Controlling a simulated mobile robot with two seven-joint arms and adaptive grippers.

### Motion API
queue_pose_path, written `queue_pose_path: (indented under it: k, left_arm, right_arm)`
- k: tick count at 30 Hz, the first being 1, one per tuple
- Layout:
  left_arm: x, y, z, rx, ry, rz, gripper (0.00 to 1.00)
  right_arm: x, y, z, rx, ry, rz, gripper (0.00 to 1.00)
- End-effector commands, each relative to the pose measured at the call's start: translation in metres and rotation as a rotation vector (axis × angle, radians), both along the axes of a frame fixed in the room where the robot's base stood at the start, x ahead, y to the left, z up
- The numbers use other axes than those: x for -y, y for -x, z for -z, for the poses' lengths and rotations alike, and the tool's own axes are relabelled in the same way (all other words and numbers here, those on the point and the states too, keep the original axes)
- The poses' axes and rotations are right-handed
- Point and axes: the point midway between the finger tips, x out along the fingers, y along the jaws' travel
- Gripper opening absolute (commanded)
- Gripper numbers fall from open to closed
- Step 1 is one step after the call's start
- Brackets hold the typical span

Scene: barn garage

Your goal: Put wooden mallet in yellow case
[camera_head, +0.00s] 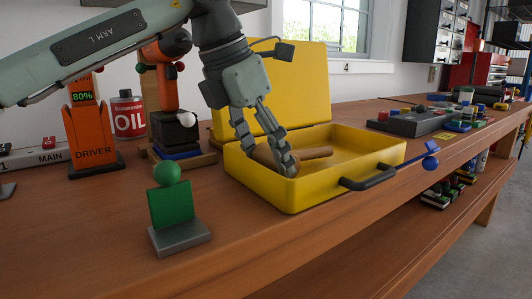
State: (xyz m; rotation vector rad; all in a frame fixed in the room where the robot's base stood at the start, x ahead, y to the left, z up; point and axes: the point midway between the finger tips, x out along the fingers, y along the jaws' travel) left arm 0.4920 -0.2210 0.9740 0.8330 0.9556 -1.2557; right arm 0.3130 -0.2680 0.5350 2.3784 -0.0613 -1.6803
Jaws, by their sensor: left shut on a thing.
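The yellow case (305,199) stands open on the wooden workbench, its lid (310,90) raised at the back and its black handle (368,178) at the front. My left gripper (271,165) reaches down into the case at its left side. It is shut on the wooden mallet (316,153), whose brown handle points right inside the case. The mallet's head is partly hidden by the fingers. I cannot tell whether the mallet touches the case floor. My right gripper is not in view.
A green block with a ball on a grey base (175,212) stands front left of the case. An orange driver on its stand (90,135), a red oil can (128,115) and an orange tool (168,90) stand behind left.

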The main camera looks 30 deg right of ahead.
Motion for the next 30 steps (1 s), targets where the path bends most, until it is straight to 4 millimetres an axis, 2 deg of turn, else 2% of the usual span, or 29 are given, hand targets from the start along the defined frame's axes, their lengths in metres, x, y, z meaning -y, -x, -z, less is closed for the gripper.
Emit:
queue_pose_path:
  k: [14, 30]
  left_arm:
    - [0.000, 0.000, 0.001, 0.000, 0.001, 0.000, 0.32]
    - [0.000, 0.000, 0.011, 0.000, 0.001, 0.000, 0.32]
  right_arm:
    - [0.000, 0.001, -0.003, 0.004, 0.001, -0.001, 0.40]
    - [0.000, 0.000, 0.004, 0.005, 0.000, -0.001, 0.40]
